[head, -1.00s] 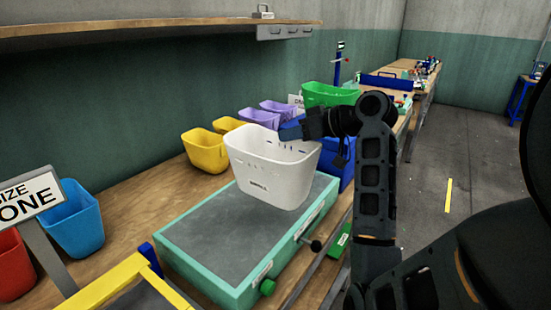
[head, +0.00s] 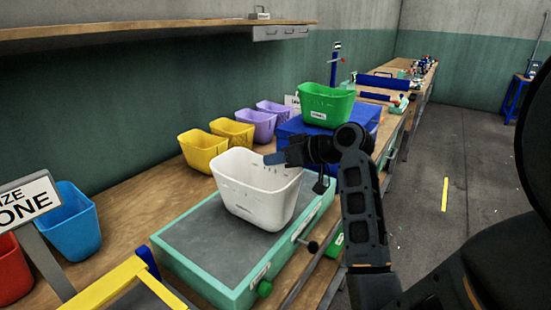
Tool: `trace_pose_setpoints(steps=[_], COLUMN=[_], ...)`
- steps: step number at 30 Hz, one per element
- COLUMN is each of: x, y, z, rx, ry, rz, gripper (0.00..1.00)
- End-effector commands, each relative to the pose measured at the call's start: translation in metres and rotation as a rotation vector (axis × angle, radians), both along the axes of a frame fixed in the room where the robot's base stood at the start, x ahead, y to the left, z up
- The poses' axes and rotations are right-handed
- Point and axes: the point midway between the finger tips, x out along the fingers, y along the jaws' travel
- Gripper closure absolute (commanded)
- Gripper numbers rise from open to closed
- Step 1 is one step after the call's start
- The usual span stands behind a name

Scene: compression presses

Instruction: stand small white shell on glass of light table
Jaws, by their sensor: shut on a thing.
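The small white shell (head: 255,198) is an open-topped white bin, upright or nearly so over the light table. My gripper (head: 276,158) is shut on the right-hand part of its rim; the fingertips are partly hidden by the shell. The light table has a teal frame and a flat grey glass top (head: 205,243), which is bare to the left and front of the shell. The shell's base is very low over the glass; I cannot tell whether it touches.
Yellow bins (head: 198,150) and purple bins (head: 258,126) stand behind on the wooden bench. A green bin (head: 326,106) sits on a blue box (head: 296,132) behind my gripper. A blue bin (head: 72,220) and a red bin (head: 12,270) stand at left.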

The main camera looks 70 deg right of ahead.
Motion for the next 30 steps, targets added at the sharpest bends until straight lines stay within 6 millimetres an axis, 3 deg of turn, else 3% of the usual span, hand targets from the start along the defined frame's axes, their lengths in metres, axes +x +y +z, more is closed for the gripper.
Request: trace_pose_setpoints(steps=[9, 18, 23, 30], x=[0.0, -0.002, -0.021, -0.066], y=[0.0, 0.0, 0.003, 0.01], z=[-0.001, 0.003, 0.011, 0.033], rx=[0.0, 0.0, -0.001, -0.002], ry=[0.0, 0.0, -0.001, -0.001], rz=[0.0, 0.0, -0.002, -0.003], gripper=[0.66, 0.66, 0.66, 0.66])
